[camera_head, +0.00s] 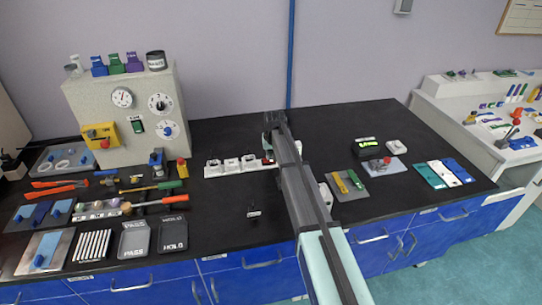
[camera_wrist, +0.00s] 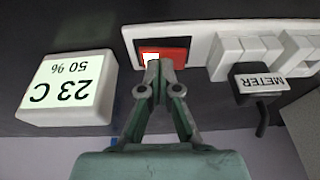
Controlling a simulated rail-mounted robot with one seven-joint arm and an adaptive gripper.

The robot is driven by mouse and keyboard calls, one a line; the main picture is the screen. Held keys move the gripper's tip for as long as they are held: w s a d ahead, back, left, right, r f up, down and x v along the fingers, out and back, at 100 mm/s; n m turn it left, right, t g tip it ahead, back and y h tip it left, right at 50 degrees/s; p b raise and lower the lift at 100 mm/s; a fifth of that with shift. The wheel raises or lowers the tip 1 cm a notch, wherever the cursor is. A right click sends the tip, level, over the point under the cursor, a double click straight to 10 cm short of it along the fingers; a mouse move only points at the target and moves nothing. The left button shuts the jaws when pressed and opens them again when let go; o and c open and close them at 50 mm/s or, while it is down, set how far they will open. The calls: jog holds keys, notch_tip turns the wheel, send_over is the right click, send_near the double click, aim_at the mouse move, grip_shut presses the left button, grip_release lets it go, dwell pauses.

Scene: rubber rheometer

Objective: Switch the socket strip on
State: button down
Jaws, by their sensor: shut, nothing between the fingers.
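The white socket strip (camera_head: 213,169) lies on the black bench in the head view, its right end partly behind my arm. In the wrist view the strip (camera_wrist: 205,38) runs across the top right, with a red rocker switch (camera_wrist: 178,54) in a dark recess at its left end. A pale patch (camera_wrist: 149,57) shows at the switch's left side. My gripper (camera_wrist: 158,67) is shut and empty, its fingertips over the left part of the switch and hiding some of it. I cannot tell whether they touch it. A black plug labelled METER (camera_wrist: 262,82) sits beside the sockets.
A white box reading 23 C, 50 % (camera_wrist: 70,88) stands left of the strip in the wrist view. A grey instrument cabinet (camera_head: 125,115) and several tools stand left on the bench. Trays (camera_head: 348,186) lie to the right. The bench's back right is clear.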

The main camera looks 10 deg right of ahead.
jog(key=shift+r+p, duration=0.3)
jog(key=shift+r, duration=0.2)
jog(key=w+d+b+v, duration=0.1)
jog(key=d+v, duration=0.1)
jog(key=v, duration=1)
jog(key=shift+d+r, duration=0.2)
jog(key=shift+r, duration=0.25)
